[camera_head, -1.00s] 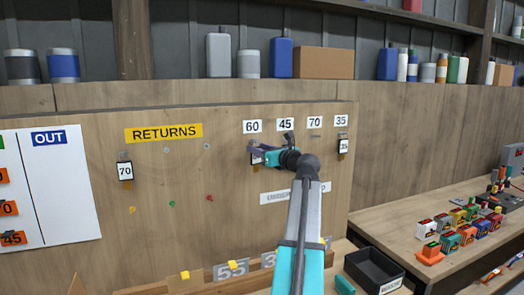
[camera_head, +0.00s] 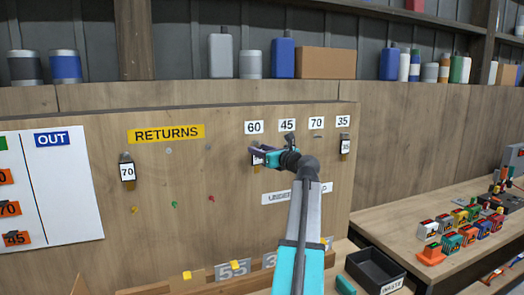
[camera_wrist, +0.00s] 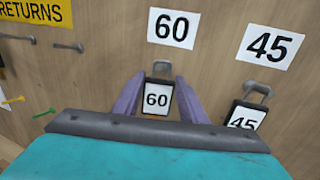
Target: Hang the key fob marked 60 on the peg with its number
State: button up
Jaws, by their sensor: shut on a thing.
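The key fob marked 60 (camera_wrist: 157,98) is upright between the purple fingers of my gripper (camera_wrist: 158,92), in front of the board below the number plate 60 (camera_wrist: 172,27). A grey loop shows at its top; I cannot tell whether it is around the peg. In the head view my gripper (camera_head: 256,153) is at the board under the 60 plate (camera_head: 254,127) and covers most of the fob (camera_head: 257,160). My gripper is shut on this fob.
A fob marked 45 (camera_wrist: 242,120) hangs close on the right, under its plate. Fob 35 (camera_head: 345,147) hangs farther right. Fob 70 (camera_head: 127,170) hangs at the left, near the RETURNS sign (camera_head: 166,134). A black tray (camera_head: 374,269) stands at lower right.

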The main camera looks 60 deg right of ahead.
jog(key=o, duration=1.3)
jog(key=shift+c, duration=0.2)
jog(key=shift+s, duration=0.1)
jog(key=b+v, duration=0.4)
jog(key=v, duration=0.9)
jog(key=shift+s+a, duration=0.25)
jog(key=shift+s, duration=0.05)
